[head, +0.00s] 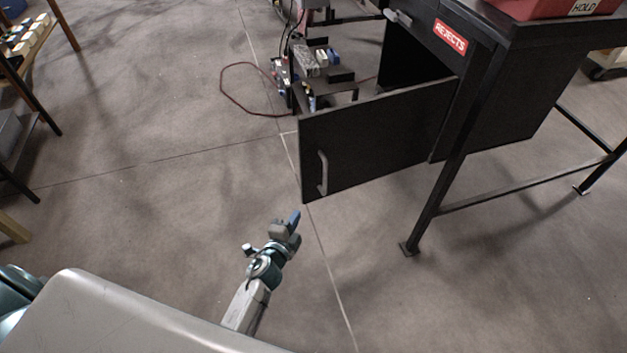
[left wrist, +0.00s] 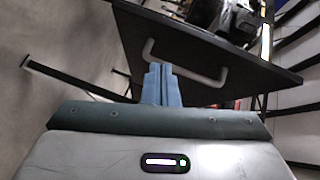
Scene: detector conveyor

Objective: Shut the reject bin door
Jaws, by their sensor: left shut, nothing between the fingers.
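The black reject bin door (head: 385,135) stands swung open from the black bin cabinet (head: 500,100), which bears a red REJECTS label (head: 450,37). Its grey bar handle (head: 322,172) is near the door's free edge. My left gripper (head: 294,220) is shut and empty, in front of and below the handle in the head view, apart from the door as far as I can tell. In the left wrist view the blue fingertips (left wrist: 161,86) point at the door (left wrist: 215,60), just below its handle (left wrist: 185,68). My right gripper is not in view.
A red HOLD bin (head: 555,8) sits on top of the cabinet. A low black stand with several small devices (head: 315,65) and a red cable (head: 235,90) is behind the door. Black table legs (head: 435,200) stand at the right. The floor around my left gripper is clear.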

